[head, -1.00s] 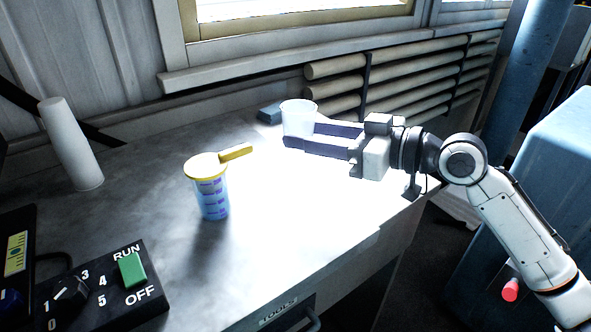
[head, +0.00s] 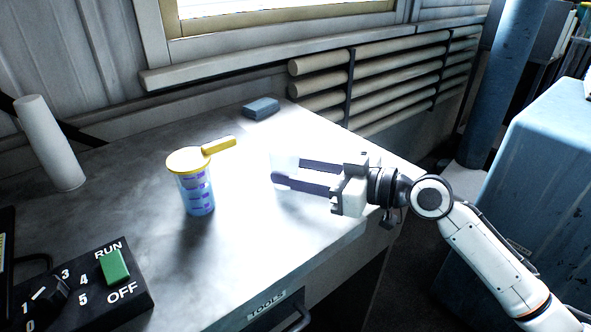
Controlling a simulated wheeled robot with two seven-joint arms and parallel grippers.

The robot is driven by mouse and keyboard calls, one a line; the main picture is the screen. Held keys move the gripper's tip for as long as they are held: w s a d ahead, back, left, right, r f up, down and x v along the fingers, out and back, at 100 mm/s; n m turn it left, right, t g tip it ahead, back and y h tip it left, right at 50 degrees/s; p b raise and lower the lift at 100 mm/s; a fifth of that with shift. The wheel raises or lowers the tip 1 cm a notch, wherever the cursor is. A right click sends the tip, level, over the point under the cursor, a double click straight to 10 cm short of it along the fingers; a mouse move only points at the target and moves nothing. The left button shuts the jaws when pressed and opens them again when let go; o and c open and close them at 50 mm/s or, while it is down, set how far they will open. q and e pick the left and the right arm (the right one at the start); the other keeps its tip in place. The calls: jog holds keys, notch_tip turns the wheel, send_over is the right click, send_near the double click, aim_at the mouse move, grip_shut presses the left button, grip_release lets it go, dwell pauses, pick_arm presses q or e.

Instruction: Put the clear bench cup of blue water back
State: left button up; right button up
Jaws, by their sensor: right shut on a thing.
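My right gripper (head: 287,170) reaches in from the right over the bench. It is shut on a clear cup (head: 284,161), which is pale and washed out against the bright bench top. I cannot make out blue water in this cup, nor whether its base touches the bench. A clear measuring jug (head: 196,194) with a yellow rim, a yellow handle and blue liquid stands upright on the bench, left of the gripper and apart from it. My left gripper is not in view.
The bench top (head: 235,245) is clear between jug and front edge. A blue-grey block (head: 261,108) lies at the back. A white cylinder (head: 50,145) stands at the left. A black control box (head: 92,290) with a green switch sits at the front left.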

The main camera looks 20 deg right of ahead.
jog(key=o, duration=1.1)
jog(key=shift+r+p, duration=0.2)
jog(key=shift+p, duration=0.15)
jog(key=b+v, duration=0.2)
jog(key=v, duration=0.8)
jog(key=shift+s+d+f, duration=0.15)
jog(key=shift+d, duration=0.05)
jog(key=shift+b+v, duration=0.3)
jog(key=shift+v, duration=0.5)
